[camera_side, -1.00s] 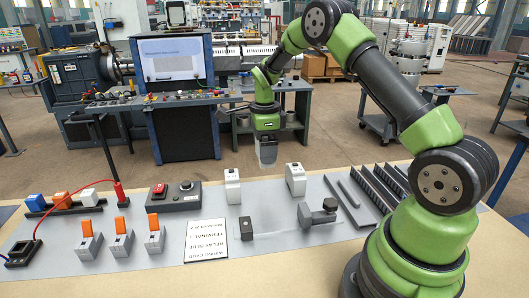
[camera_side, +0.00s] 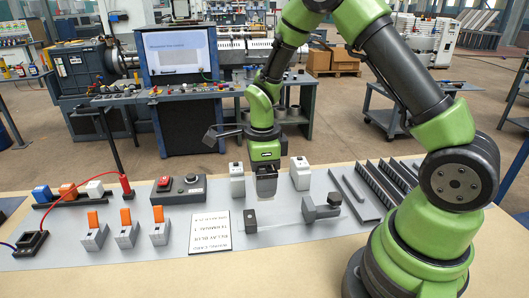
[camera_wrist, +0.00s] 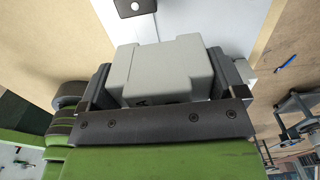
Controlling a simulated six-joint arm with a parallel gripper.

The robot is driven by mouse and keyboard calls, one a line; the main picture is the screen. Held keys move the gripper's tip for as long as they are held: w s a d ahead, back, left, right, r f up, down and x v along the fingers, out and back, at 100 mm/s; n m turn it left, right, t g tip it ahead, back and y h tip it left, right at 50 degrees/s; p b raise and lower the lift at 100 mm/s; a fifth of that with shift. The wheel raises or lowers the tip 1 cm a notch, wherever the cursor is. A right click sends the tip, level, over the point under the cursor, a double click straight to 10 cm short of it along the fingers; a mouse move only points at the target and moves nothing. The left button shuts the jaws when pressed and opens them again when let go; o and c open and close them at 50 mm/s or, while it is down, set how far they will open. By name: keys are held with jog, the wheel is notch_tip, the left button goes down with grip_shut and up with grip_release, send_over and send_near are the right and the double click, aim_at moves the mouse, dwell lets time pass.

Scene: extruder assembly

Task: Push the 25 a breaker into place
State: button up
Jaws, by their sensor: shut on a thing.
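My gripper (camera_side: 266,186) is low over the grey work panel (camera_side: 345,228), between two white upright modules (camera_side: 237,179) (camera_side: 300,173). It is shut on a pale grey block, apparently the 25 A breaker (camera_wrist: 160,72). In the wrist view the block fills the space between the two dark jaws, with a partly hidden black "A" mark near its lower edge. In the side view the jaws mostly hide it. A thin rail with a dark end block (camera_side: 247,225) and a dark grey clamp (camera_side: 322,209) lies in front. I cannot tell whether the breaker touches anything beneath it.
Several grey slotted ducts (camera_side: 385,182) lie at the right. A white printed card (camera_side: 210,231), a control box with a red button (camera_side: 178,190) and several orange-levered connectors (camera_side: 127,228) stand at the left. The tan table front is clear.

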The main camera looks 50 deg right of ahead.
jog(key=shift+s+a+f, duration=0.1)
jog(key=shift+s+a, duration=0.8)
send_over(265, 221)
jog(key=shift+f, duration=2.9)
jog(key=shift+f, duration=1)
